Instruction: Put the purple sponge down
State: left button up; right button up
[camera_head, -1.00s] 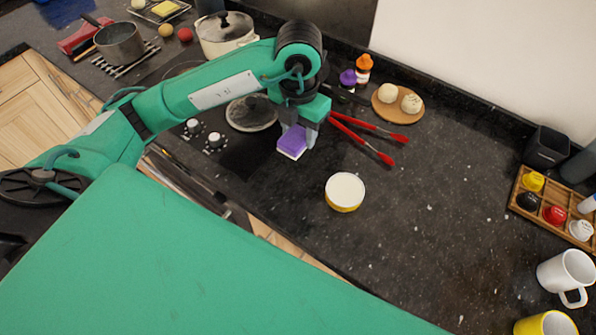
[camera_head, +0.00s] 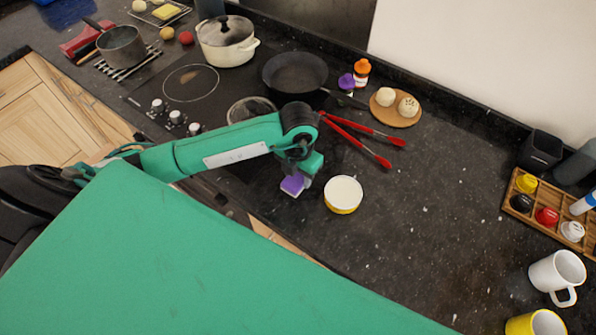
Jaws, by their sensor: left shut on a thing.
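The purple sponge (camera_head: 292,186) has a pale underside and is in my left gripper (camera_head: 301,178), near the front edge of the dark counter. The gripper is shut on it and points down. The sponge is just left of a white-topped yellow round tin (camera_head: 343,194), with a small gap between them. I cannot tell whether the sponge touches the counter. My right gripper is not in view.
Red-handled tongs (camera_head: 362,140) lie behind the gripper. A black pan (camera_head: 295,73), a cream pot (camera_head: 227,40) and a round board (camera_head: 397,110) stand further back. Mugs (camera_head: 556,275) and a wooden rack (camera_head: 545,212) are at right. The middle-right counter is clear.

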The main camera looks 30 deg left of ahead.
aim_at(298, 176)
pick_arm(q)
jog(key=shift+f, duration=0.15)
jog(key=shift+f, duration=0.1)
jog(key=o, duration=0.5)
jog(key=shift+f, duration=0.1)
jog(key=o, duration=0.5)
jog(key=shift+c, duration=0.2)
jog(key=shift+r, duration=0.35)
notch_tip(298, 176, up, 12)
jog(key=b, duration=0.3)
